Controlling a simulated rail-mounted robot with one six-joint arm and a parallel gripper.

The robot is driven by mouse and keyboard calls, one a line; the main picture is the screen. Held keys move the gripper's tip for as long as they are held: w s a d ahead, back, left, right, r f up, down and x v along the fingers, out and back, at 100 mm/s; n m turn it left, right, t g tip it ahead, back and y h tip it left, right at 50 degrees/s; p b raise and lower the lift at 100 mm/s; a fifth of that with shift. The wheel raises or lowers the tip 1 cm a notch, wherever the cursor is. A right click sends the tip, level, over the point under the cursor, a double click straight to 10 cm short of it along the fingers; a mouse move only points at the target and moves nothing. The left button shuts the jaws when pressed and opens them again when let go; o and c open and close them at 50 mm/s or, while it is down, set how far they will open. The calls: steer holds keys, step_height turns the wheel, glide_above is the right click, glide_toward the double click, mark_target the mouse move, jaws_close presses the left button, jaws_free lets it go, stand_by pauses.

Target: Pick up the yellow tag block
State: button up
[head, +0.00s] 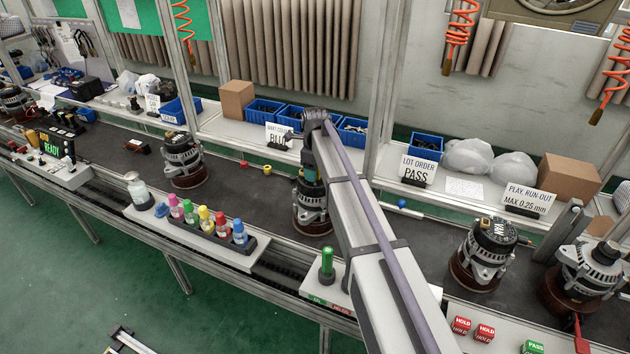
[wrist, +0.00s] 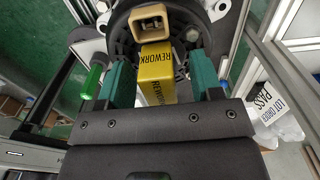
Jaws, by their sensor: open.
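The yellow tag block (wrist: 156,62), marked REWORK, is at the top of a dark round alternator (wrist: 118,22) in the wrist view. A beige connector (wrist: 150,18) is just beyond it. My gripper (wrist: 162,80) is open, with one teal finger on each side of the block. Gaps show between the block and both fingers, so it is not gripped. In the head view my gripper (head: 311,174) is low over the middle alternator (head: 312,208). I cannot make out the yellow block there, behind my gripper and arm.
Other alternators stand left (head: 183,160) and right (head: 484,252) on the dark conveyor. A green-handled gauge (head: 327,262) stands on the front ledge, near a rack of coloured bottles (head: 208,228). Red HOLD blocks (head: 461,326) and a green PASS block (head: 533,347) sit front right. A LOT ORDER PASS sign (head: 418,170) stands behind.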

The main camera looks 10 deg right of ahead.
steer(key=shift+r, duration=0.2)
steer(key=shift+c, duration=0.3)
steer(key=c, duration=0.9)
steer(key=shift+r, duration=0.1)
steer(key=shift+c, duration=0.2)
